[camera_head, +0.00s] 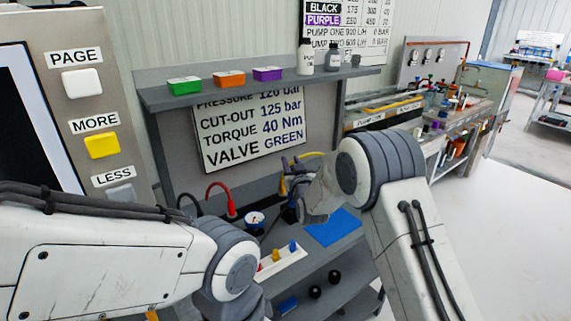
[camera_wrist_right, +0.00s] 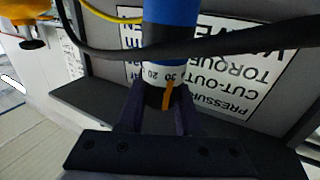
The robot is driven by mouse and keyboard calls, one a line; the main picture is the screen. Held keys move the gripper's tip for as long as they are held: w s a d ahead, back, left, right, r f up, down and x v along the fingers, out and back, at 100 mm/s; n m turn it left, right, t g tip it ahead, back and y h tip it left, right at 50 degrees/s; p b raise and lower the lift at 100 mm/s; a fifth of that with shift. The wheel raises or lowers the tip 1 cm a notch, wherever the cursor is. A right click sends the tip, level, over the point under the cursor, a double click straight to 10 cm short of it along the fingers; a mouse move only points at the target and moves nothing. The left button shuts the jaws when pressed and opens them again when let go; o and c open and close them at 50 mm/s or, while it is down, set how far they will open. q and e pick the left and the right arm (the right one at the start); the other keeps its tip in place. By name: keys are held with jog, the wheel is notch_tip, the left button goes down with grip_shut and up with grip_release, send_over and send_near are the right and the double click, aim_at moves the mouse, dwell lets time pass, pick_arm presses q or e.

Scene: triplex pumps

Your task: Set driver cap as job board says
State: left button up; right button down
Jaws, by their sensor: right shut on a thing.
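The job board (camera_head: 250,130) on the back wall reads cut-out 125 bar, torque 40 Nm, valve green; its top line is partly hidden by the shelf. My right gripper (camera_wrist_right: 158,108) is shut on the driver cap (camera_wrist_right: 152,75), a white ring with printed numbers. The figures 20 and 30 show, and an orange mark (camera_wrist_right: 168,95) stands near the 30. The blue driver body (camera_wrist_right: 172,30) lies beyond the cap. In the head view my right gripper (camera_head: 291,203) is small and partly hidden by its wrist. My left gripper is out of view.
A panel with PAGE, MORE (camera_head: 102,145) and LESS buttons stands at the left. Green, orange and purple boxes (camera_head: 267,74) sit on the shelf. A blue mat (camera_head: 333,228) and a white block with coloured pegs (camera_head: 281,262) lie below. A black cable (camera_wrist_right: 210,52) crosses the driver.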

jog(key=shift+h, duration=0.3)
jog(key=shift+d+m+g+h+p, duration=0.15)
jog(key=shift+d+m+h, duration=0.1)
jog(key=shift+m+h, duration=1.1)
jog(key=shift+d+m+g+h+p, duration=0.2)
jog(key=shift+m+h, duration=0.65)
jog(key=shift+h, duration=1)
jog(key=shift+d+m+g+h+p, duration=0.1)
jog(key=shift+d+m+h, duration=0.2)
jog(key=shift+m+h, duration=1.05)
jog(key=shift+n+h, duration=0.25)
jog(key=c, duration=0.6)
grip_release()
